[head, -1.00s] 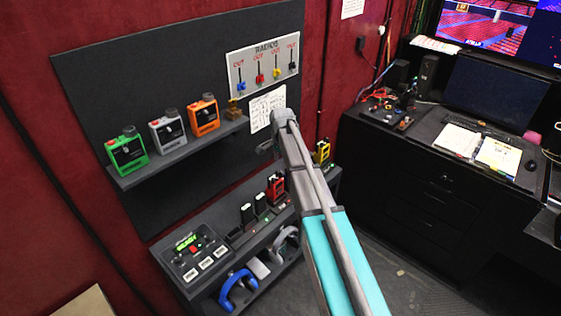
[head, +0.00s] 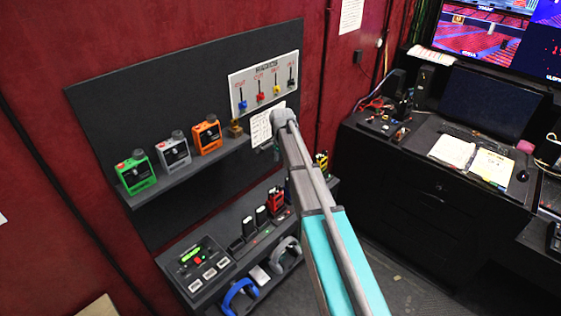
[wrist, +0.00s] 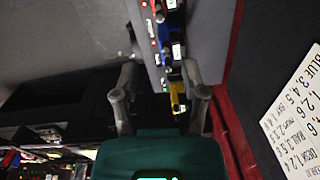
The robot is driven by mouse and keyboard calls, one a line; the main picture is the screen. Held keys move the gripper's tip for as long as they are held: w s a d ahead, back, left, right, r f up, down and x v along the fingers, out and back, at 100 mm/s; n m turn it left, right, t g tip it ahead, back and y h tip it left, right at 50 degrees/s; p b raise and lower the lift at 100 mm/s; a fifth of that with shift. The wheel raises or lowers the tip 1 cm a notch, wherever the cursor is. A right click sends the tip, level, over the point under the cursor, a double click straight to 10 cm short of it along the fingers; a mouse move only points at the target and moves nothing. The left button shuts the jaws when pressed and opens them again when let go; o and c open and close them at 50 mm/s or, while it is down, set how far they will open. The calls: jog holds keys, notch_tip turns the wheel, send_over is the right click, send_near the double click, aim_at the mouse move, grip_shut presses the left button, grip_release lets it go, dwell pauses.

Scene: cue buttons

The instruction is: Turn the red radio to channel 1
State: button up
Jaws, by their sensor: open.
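The red radio (head: 277,201) stands upright on the lower shelf in the head view, just left of my arm; its channel setting is too small to read. My gripper is open and empty. In the wrist view its two fingers (wrist: 160,96) are spread apart, with a yellow radio (wrist: 178,97) and a blue item (wrist: 171,50) beyond them. In the head view my arm mostly hides the gripper, which is above the lower shelf, apart from the red radio. I cannot make out the red radio clearly in the wrist view.
The lower shelf (head: 215,293) also holds black radios and a button panel (head: 197,259). Green, white and orange boxes stand on the upper shelf (head: 180,183). A switch board (head: 245,82) and white paper (head: 262,128) are on the wall. A black desk (head: 400,190) stands right.

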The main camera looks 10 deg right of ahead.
jog(key=s+f+n+b, duration=0.5)
jog(key=s+f+b, duration=0.7)
jog(key=f+b, duration=0.3)
jog(key=s+f+n+b, duration=0.5)
jog(key=s+f+b, duration=0.8)
jog(key=f+b, duration=0.3)
jog(key=shift+n, duration=0.4)
dwell(0.8)
jog(key=shift+n, duration=0.8)
jog(key=s, duration=0.4)
jog(key=shift+d, duration=0.1)
jog(key=shift+d, duration=0.1)
jog(key=shift+s, duration=0.1)
